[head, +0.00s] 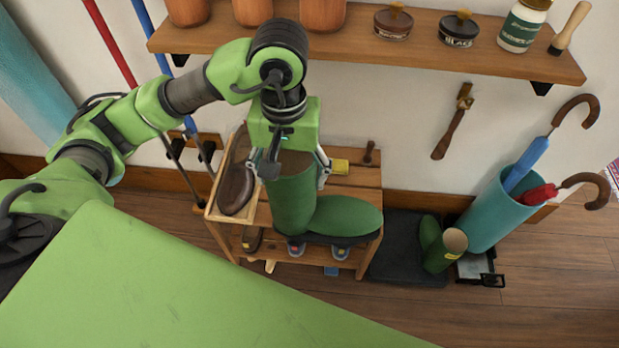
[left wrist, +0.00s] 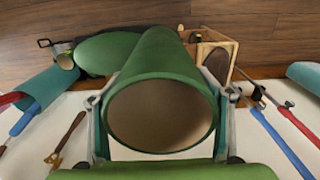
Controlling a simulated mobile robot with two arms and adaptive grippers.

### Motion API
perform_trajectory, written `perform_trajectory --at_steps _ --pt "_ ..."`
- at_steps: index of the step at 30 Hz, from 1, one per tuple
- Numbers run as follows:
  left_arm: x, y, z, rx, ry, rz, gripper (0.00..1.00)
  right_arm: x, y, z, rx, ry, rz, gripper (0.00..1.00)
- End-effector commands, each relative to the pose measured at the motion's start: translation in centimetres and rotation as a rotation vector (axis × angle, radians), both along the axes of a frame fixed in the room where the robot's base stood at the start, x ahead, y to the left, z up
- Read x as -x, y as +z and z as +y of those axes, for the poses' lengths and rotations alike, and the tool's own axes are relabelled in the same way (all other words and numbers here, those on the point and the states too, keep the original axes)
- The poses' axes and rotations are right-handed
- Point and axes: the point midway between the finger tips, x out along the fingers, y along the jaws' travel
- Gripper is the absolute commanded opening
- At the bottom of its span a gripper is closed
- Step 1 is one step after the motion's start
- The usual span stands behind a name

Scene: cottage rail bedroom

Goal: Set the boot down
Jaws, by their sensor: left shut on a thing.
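My left gripper (head: 294,168) is shut on the upper shaft of a green boot (head: 345,215). The boot is upright with its toe pointing right in the head view. In the left wrist view I look into its open top (left wrist: 160,115), with a finger on each side of the shaft. The boot is in front of a low wooden rack (head: 368,176) and covers part of it; I cannot tell whether its sole touches anything. A second green boot (head: 443,252) is by the right edge of a dark mat (head: 398,255) on the floor. My right gripper is not in view.
A wooden tray (head: 212,206) with a dark shoe-shaped item sits at the rack's left. A teal umbrella stand (head: 492,218) is right of the mat. A shelf (head: 360,42) with pots and jars runs above. The mat's middle is bare.

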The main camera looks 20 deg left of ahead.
Motion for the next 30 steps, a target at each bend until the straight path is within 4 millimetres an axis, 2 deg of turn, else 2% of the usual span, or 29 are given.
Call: perform_trajectory --at_steps 14,15,21,30 --pt "-7.0 -3.7 4.9 0.0 0.005 0.001 0.15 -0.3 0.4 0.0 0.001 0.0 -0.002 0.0" --pt "-7.4 -4.5 5.2 0.001 0.004 0.003 0.15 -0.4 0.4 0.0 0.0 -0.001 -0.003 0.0" --pt "-9.4 -7.4 6.5 0.001 0.002 0.001 0.15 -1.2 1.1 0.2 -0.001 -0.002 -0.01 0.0" --pt "-10.6 -9.1 7.3 0.002 -0.001 -0.002 0.15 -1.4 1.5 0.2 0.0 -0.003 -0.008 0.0"
